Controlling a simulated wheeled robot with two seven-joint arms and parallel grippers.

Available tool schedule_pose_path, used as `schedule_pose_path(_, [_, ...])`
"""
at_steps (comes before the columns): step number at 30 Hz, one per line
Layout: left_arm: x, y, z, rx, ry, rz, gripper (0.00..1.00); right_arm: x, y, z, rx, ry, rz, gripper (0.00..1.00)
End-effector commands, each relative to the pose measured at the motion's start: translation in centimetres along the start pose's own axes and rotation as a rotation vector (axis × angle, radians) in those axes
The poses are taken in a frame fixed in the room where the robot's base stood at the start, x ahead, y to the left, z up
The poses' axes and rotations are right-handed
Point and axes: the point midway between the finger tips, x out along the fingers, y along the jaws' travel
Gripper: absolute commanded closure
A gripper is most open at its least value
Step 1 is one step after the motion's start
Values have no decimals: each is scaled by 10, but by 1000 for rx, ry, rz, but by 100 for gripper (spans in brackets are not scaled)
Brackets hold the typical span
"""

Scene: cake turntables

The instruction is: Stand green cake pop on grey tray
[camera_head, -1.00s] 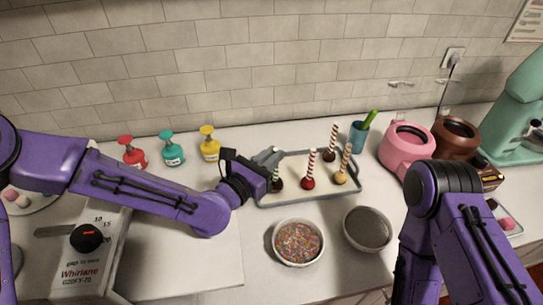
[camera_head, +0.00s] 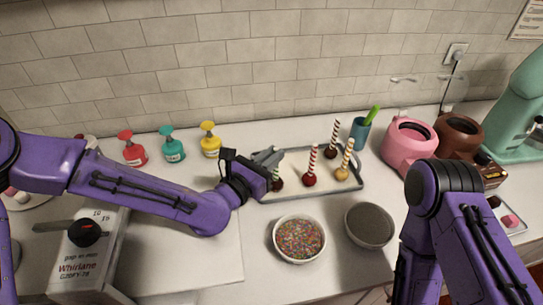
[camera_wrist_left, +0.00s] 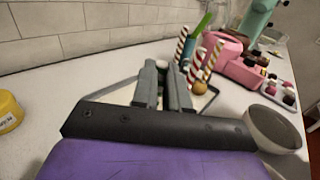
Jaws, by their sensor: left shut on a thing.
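My left gripper (camera_head: 270,157) is at the left end of the grey tray (camera_head: 310,198). It is shut on the stick of a cake pop whose dark head (camera_head: 277,184) shows just below the fingers, over the tray's left part. Its stick looks pale with green stripes and is mostly hidden. I cannot tell whether the head touches the tray. In the left wrist view the closed fingers (camera_wrist_left: 163,70) reach over the tray and hide the pop. A red pop (camera_head: 309,179), a brown pop (camera_head: 330,152) and a yellow-orange pop (camera_head: 341,174) stand upright on the tray.
A bowl of sprinkles (camera_head: 299,240) and a grey bowl (camera_head: 369,226) stand in front of the tray. A blue cup (camera_head: 358,135) stands behind the tray. My right arm is at the right.

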Motion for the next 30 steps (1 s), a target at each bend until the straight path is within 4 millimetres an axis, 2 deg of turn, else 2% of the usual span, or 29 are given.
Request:
schedule_pose_path(3, [0,0,0,0,1,0,100,-1,0,0,0,0,0,57])
schedule_pose_path(4, [0,0,0,0,1,0,83,-1,0,0,0,0,0,57])
schedule_pose_path(6, [0,0,0,0,1,0,60,-1,0,0,0,0,0,57])
schedule_pose_path(7, [0,0,0,0,1,0,56,-1,0,0,0,0,0,57])
schedule_pose_path(14, [0,0,0,0,1,0,56,-1,0,0,0,0,0,57])
schedule_pose_path(17, [-6,0,0,-1,2,0,56,-1,0,0,0,0,0,57])
schedule_pose_path(24, [-53,0,1,-4,0,1,56,-3,0,-1,0,0,0,57])
schedule_pose_path(30, [-74,0,0,-1,1,0,56,-4,0,-2,0,0,0,57])
